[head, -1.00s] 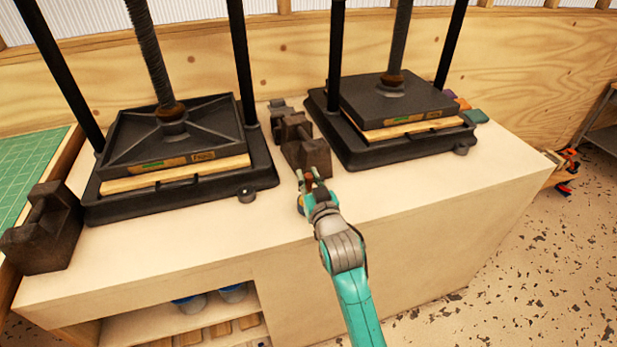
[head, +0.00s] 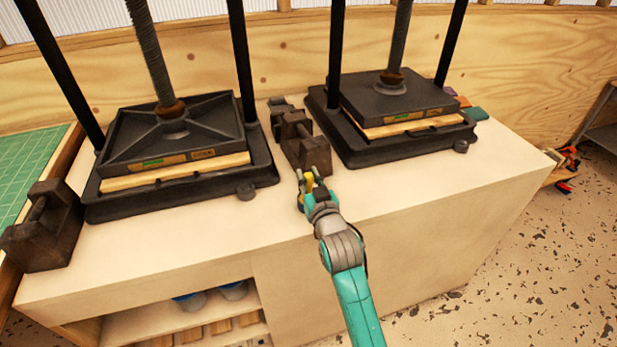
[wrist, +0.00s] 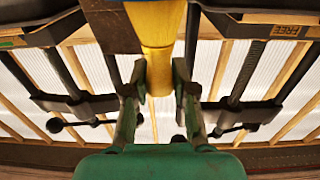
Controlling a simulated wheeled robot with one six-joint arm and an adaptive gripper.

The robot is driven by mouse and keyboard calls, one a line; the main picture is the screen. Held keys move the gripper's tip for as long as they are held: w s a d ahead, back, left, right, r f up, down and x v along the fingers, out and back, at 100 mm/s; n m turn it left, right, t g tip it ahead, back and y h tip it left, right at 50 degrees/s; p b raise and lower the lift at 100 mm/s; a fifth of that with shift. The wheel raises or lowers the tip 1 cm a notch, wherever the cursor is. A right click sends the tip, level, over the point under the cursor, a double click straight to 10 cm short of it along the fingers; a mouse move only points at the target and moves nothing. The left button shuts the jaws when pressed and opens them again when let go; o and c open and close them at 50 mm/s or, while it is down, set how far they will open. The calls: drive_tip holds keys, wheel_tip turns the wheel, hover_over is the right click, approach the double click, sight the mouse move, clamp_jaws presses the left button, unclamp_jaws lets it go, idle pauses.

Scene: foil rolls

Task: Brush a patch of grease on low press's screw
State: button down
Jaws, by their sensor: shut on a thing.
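My gripper (head: 307,186) is shut on a yellow handle (wrist: 156,30), which runs toward the top of the wrist view; its far end is out of frame, so I cannot tell what it carries. In the head view the gripper is over the bench front, between the two presses. The left press has a threaded screw (head: 150,50) above a ribbed plate (head: 125,140). The right press has a screw (head: 400,38) above a flat plate (head: 360,97). Brown collars show at both screw bottoms. I cannot tell which press is the low one.
Dark blocks (head: 304,150) stand between the presses, just behind my gripper. Another dark block (head: 45,228) stands at the bench's left end. Black posts flank each screw. The pale bench top (head: 390,200) is clear in front of the right press.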

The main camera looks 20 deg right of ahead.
drive_tip(key=shift+r, duration=3.45)
